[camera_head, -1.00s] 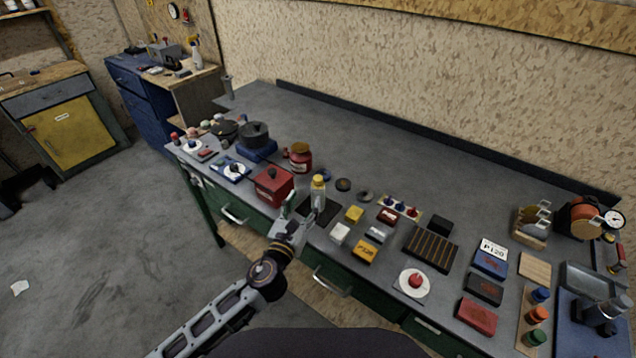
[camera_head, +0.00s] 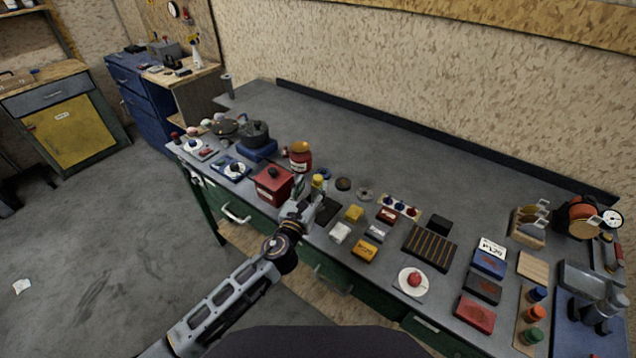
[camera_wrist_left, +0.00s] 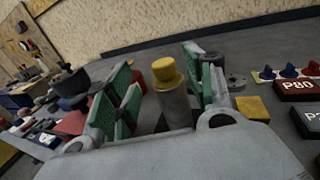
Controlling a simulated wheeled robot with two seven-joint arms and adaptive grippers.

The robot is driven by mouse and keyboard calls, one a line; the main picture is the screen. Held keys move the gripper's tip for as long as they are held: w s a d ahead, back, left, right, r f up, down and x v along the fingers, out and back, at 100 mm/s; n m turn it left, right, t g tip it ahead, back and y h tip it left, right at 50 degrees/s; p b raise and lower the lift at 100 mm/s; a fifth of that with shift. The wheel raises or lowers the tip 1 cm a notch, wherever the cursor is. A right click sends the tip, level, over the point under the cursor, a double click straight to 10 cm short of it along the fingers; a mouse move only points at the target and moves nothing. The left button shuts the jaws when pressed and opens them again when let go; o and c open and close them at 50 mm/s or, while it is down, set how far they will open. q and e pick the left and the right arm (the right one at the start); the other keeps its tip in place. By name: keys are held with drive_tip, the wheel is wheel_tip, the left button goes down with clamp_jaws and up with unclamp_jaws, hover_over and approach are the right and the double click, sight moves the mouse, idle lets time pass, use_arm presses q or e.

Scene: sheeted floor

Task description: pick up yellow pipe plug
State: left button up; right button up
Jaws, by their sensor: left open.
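The yellow pipe plug (camera_head: 318,181) sits upright on top of a grey cylinder on the bench, near its front edge. In the left wrist view the plug (camera_wrist_left: 166,72) shows as a yellow stepped cap on the grey pipe (camera_wrist_left: 175,104). My left gripper (camera_head: 315,197) is open, in front of the plug. In the wrist view its green finger pads stand left and right of the plug and pipe, with gaps visible. The gripper hides the lower pipe in the head view. My right gripper is not in view.
A red box (camera_head: 273,185) stands close left of the gripper, with a red jar (camera_head: 300,157) behind. Yellow block (camera_head: 354,213), white block (camera_head: 340,232) and orange-yellow box (camera_head: 364,250) lie to the right. The back of the bench (camera_head: 400,165) is clear.

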sight(317, 181)
use_arm(q)
drive_tip(key=shift+w, duration=0.1)
drive_tip(key=shift+x, duration=0.95)
drive_tip(key=shift+d+p+x, duration=0.25)
drive_tip(key=shift+p+x, duration=0.05)
drive_tip(key=shift+x, duration=1.25)
drive_tip(key=c, duration=0.9)
